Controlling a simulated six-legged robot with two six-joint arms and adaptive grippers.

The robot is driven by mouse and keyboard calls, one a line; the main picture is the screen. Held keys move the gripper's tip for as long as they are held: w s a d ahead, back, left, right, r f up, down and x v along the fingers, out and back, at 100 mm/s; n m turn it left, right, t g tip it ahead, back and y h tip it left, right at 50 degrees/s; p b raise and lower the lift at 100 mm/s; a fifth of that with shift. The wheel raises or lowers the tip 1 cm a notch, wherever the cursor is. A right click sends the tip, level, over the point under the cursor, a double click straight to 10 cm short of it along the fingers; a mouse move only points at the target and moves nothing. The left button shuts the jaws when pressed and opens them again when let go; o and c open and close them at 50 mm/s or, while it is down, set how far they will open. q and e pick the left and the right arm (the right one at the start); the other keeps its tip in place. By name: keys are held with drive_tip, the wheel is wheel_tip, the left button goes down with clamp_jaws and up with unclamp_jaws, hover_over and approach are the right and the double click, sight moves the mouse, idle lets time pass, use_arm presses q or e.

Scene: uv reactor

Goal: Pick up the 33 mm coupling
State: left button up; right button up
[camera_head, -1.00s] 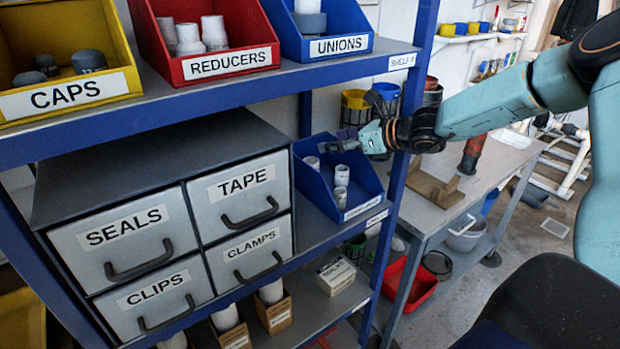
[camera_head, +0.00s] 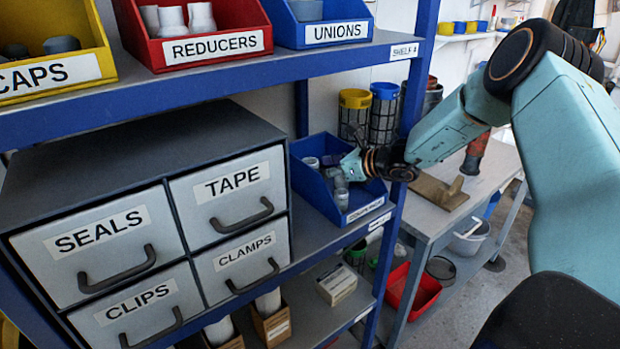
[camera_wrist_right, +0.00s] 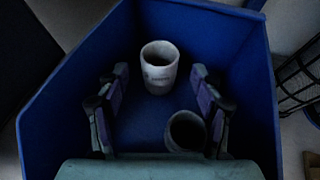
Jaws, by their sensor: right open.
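The blue couplings bin (camera_head: 330,208) stands on the middle shelf and holds short pale cylindrical couplings. In the head view one coupling (camera_head: 311,162) is at the bin's left and another (camera_head: 341,197) is near its front. The right wrist view shows a pale upright coupling (camera_wrist_right: 160,68) with small unreadable print, and a darker coupling (camera_wrist_right: 186,131) nearer the camera. I cannot tell which is the 33 mm one. My right gripper (camera_head: 336,162) is in the bin. Its fingers (camera_wrist_right: 160,98) are apart, with the pale coupling beyond their tips and the darker one by the right finger. My left gripper is out of view.
The bin walls (camera_wrist_right: 75,75) enclose the fingers closely. The blue shelf post (camera_head: 397,200) is right beside my right arm. A drawer cabinet (camera_head: 150,140) stands left of the bin, and the upper shelf (camera_head: 200,75) with more bins is above.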

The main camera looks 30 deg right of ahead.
drive_tip(key=shift+w+a+f, duration=0.25)
drive_tip(key=shift+w+a, duration=0.65)
drive_tip(key=shift+w, duration=0.2)
drive_tip(key=shift+d+f, duration=0.15)
drive_tip(key=shift+d, duration=0.15)
drive_tip(key=shift+c, duration=0.6)
drive_tip(key=shift+a, duration=0.3)
drive_tip(key=c, duration=0.5)
drive_tip(key=shift+d, duration=0.2)
drive_tip(key=c, duration=0.4)
drive_tip(key=shift+a, duration=0.1)
drive_tip(key=shift+c, duration=0.8)
